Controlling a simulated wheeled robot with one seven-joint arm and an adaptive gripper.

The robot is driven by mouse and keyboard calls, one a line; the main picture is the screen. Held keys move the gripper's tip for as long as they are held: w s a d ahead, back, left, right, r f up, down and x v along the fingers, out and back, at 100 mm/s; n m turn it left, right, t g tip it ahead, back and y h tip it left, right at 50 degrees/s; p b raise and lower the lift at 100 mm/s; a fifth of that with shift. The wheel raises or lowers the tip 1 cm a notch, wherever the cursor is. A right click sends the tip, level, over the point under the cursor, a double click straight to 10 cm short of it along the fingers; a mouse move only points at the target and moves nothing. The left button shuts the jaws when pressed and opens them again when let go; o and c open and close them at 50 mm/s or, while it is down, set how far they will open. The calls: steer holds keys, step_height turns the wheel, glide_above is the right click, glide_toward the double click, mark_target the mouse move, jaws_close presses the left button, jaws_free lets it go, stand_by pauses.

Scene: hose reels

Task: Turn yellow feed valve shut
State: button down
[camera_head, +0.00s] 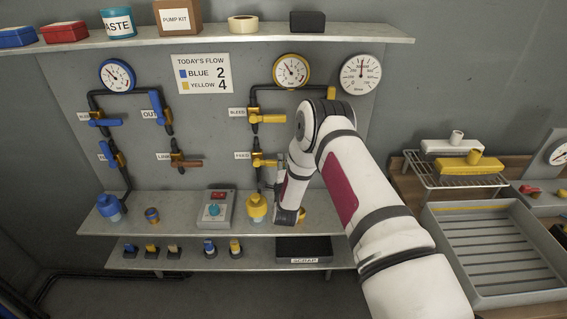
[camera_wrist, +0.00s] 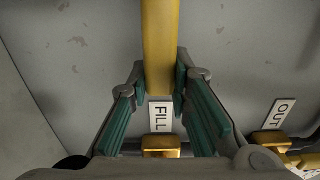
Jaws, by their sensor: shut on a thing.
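The yellow feed valve (camera_head: 262,161) sits on the dark pipe beside the FEED label, at the lower middle of the panel in the head view. Its handle points right, across the upright pipe. In the wrist view the yellow handle (camera_wrist: 158,40) comes in from the top, and its end lies between my fingers. My gripper (camera_wrist: 160,80) is shut on the handle, one green-padded finger on each side. In the head view my wrist stands just right of the valve and hides most of the gripper.
The bleed valve (camera_head: 266,118) sits above the feed valve. My arm hides the right pipe.

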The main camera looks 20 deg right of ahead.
steer(key=shift+f, duration=0.1)
steer(key=c, duration=1.4)
jaws_free()
steer(key=shift+c, duration=0.2)
steer(key=v, duration=1.2)
